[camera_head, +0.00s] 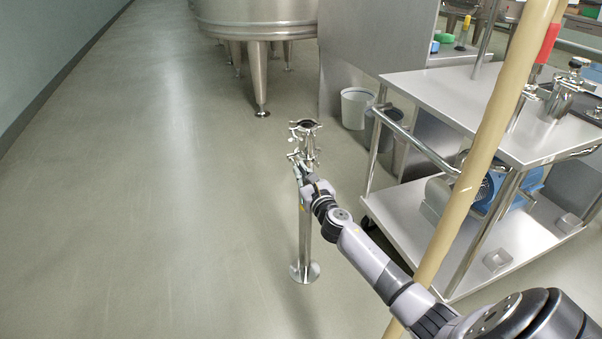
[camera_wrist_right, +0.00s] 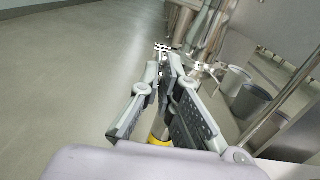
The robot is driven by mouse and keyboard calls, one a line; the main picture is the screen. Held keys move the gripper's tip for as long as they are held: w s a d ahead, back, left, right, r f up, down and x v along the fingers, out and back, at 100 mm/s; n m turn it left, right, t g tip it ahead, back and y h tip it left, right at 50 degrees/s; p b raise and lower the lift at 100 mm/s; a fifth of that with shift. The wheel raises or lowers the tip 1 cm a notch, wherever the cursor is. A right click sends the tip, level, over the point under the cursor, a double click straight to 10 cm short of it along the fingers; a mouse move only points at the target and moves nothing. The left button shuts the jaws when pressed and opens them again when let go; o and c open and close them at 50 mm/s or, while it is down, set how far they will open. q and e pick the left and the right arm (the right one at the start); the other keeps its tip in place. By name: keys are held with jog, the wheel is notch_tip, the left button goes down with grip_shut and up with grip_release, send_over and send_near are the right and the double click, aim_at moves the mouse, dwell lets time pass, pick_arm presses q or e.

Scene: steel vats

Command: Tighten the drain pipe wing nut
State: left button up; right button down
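The drain pipe (camera_head: 305,235) is a slim upright steel pipe on a round floor flange, with a clamp fitting (camera_head: 303,137) at its open top. The clamp also shows beyond my fingertips in the right wrist view (camera_wrist_right: 163,47). The wing nut is too small to make out clearly among the clamp parts. My right gripper (camera_head: 305,172) is at the pipe's top, just below the clamp. In the right wrist view its fingertips (camera_wrist_right: 162,72) are close together with bright metal between or behind them; I cannot tell if they grip it. My left gripper is out of view.
A steel cart (camera_head: 450,95) with a blue pump (camera_head: 488,188) on its lower shelf stands to the right. A tan pole (camera_head: 480,170) crosses in front of it. A white bin (camera_head: 356,107) and a steel vat (camera_head: 257,15) are behind. The floor at left is clear.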

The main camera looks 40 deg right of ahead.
pick_arm(q)
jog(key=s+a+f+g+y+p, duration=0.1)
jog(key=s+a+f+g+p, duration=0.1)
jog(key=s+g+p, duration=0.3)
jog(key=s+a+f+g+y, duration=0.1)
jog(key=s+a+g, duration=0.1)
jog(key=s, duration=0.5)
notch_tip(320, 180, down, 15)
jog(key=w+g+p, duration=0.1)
jog(key=p, duration=0.2)
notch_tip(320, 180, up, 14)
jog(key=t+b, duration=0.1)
jog(key=b, duration=0.2)
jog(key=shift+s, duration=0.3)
pick_arm(e)
jog(key=n, duration=1.5)
jog(key=shift+f+n, duration=0.15)
jog(key=shift+n, duration=0.25)
dwell(0.3)
